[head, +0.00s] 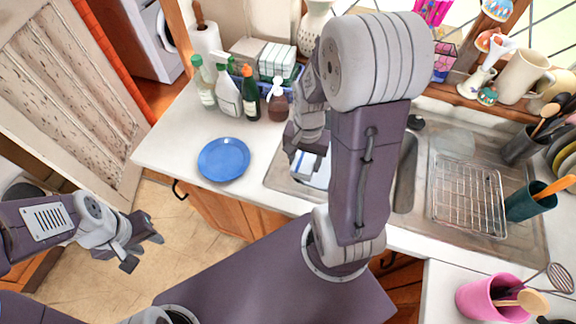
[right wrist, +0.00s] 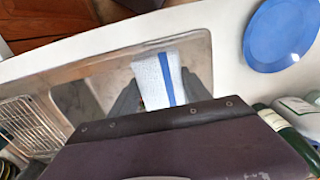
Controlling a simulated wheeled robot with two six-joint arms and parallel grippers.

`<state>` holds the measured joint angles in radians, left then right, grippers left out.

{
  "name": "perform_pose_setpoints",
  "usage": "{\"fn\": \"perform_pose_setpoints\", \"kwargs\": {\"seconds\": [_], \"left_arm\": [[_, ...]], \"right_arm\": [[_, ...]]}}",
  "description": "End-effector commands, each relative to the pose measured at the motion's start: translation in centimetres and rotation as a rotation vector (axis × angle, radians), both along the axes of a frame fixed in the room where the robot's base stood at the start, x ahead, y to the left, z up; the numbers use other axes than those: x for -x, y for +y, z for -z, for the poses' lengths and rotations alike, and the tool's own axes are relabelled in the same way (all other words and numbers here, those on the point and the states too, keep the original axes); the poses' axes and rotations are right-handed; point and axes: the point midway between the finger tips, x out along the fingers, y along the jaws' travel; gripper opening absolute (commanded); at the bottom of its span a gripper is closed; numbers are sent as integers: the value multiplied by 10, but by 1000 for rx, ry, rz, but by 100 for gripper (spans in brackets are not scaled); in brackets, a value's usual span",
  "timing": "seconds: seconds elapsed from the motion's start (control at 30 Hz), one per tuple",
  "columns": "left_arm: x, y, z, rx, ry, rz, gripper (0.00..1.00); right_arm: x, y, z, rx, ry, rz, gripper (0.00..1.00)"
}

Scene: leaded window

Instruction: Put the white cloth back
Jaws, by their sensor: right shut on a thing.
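The white cloth with a blue stripe (right wrist: 155,79) hangs between the fingers of my right gripper (right wrist: 160,90) in the right wrist view. In the head view part of the cloth (head: 318,170) shows over the left basin of the sink, beside my right arm. My right gripper is shut on the cloth; its fingertips are mostly hidden behind my arm in the head view. My left gripper (head: 146,250) is open and empty at the left, above the floor and away from the counter.
The steel sink (head: 415,215) holds a wire rack (head: 468,195) in its right part. A blue plate (head: 223,159) lies on the counter left of the sink. Several bottles (head: 228,92) stand behind it. A pink pot with utensils (head: 490,300) stands at the front right. Counter around the plate is clear.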

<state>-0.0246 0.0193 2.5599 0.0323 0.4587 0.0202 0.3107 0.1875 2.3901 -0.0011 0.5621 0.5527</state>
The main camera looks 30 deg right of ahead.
Motion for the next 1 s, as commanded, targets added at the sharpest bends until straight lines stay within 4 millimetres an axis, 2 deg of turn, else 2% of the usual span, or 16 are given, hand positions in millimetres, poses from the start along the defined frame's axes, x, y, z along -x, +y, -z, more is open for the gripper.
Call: {"fn": "perform_pose_setpoints", "kwargs": {"seconds": [0.13,0.2,0.5,0.63,0.73,0.87,1.0], "left_arm": [[0,0,0,0,0,0,36],[0,0,-2,0,0,0,36],[0,0,-15,0,0,0,36],[0,0,-19,0,0,0,36],[0,0,-20,0,0,0,36],[0,0,-20,0,0,0,36],[0,0,-27,0,0,0,36]], "right_arm": [[-2,0,2,0,1,2,23],[-10,1,7,-2,4,0,23],[-83,8,50,0,4,-1,23],[-106,10,64,0,3,1,23],[-114,10,70,0,1,1,23],[-116,11,73,0,1,2,23],[-114,11,95,-1,6,2,23]]}}
